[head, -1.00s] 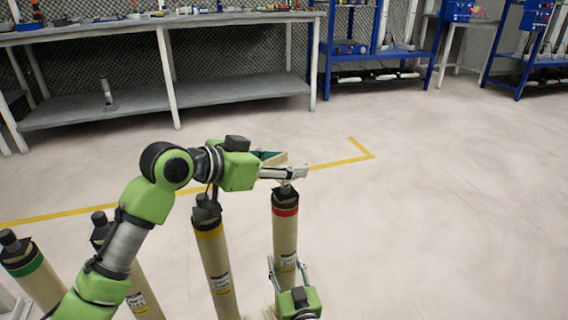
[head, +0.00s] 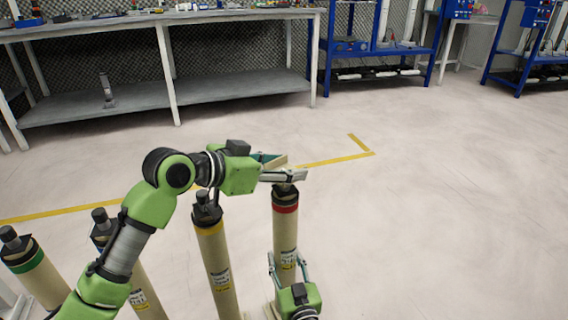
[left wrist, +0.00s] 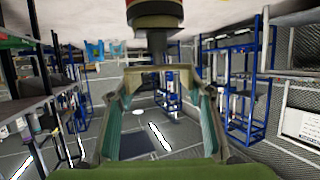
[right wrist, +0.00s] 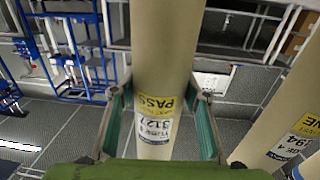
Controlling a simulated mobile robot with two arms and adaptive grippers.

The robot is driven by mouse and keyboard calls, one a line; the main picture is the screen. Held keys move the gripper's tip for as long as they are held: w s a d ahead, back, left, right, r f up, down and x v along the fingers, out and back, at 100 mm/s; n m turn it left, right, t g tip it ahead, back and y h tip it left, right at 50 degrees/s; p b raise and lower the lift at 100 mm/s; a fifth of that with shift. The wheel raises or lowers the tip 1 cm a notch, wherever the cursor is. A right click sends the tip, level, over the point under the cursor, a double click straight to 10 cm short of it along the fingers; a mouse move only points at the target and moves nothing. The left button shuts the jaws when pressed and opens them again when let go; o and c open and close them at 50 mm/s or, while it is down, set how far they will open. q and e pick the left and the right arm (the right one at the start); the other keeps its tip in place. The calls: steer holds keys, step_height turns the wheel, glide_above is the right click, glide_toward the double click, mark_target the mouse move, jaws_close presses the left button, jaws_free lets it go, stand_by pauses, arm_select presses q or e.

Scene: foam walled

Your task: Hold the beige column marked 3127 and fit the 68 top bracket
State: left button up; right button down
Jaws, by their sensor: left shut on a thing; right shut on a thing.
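The beige column (head: 285,230) with a red band stands upright in the head view. In the right wrist view its label reads PASS and 3127 (right wrist: 155,125). My right gripper (head: 290,268) is shut on the column, one finger on each side. My left gripper (head: 296,176) is shut on a beige bracket (head: 276,162) at the column's top. The bracket shows as a beige crosspiece between the fingers in the left wrist view (left wrist: 150,70). The column's dark top (left wrist: 155,18) shows just beyond it. The number 68 is not readable, and I cannot tell whether bracket and top touch.
A yellow-banded column (head: 215,255) stands close to the left, under my left arm. A green-banded column (head: 35,270) and another dark-topped column (head: 130,265) stand further left. A workbench (head: 150,100) and blue racks (head: 375,50) line the back. The floor at right is clear.

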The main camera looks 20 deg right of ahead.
arm_select(q)
steer(key=shift+f, duration=0.5)
steer(key=shift+f, duration=0.1)
steer(key=o, duration=1.3)
steer(key=shift+c, duration=0.2)
steer(key=shift+f, duration=0.1)
steer(key=v, duration=1.2)
arm_select(e)
steer(key=c, duration=1.1)
jaws_free()
